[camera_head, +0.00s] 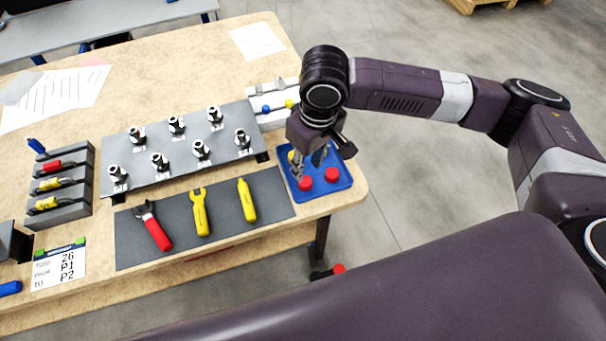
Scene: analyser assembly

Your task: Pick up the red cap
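Two red caps sit in a blue tray (345,184) at the table's right front corner. One red cap (305,183) is at the tray's front left, the other red cap (332,174) a little to its right. My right gripper (308,167) points down over the tray, just behind the red caps. Its fingers look apart, with no red cap between them. A small yellow part (291,156) shows at the tray's left, partly hidden by the gripper. The rear of the tray is also hidden. My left gripper is not in view.
A grey plate (160,179) with several metal fittings stands left of the tray. A dark mat (128,240) holds a red-handled tool and two yellow tools. A grey rack (73,212) with coloured connectors is farther left. A white holder (273,119) stands behind the tray.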

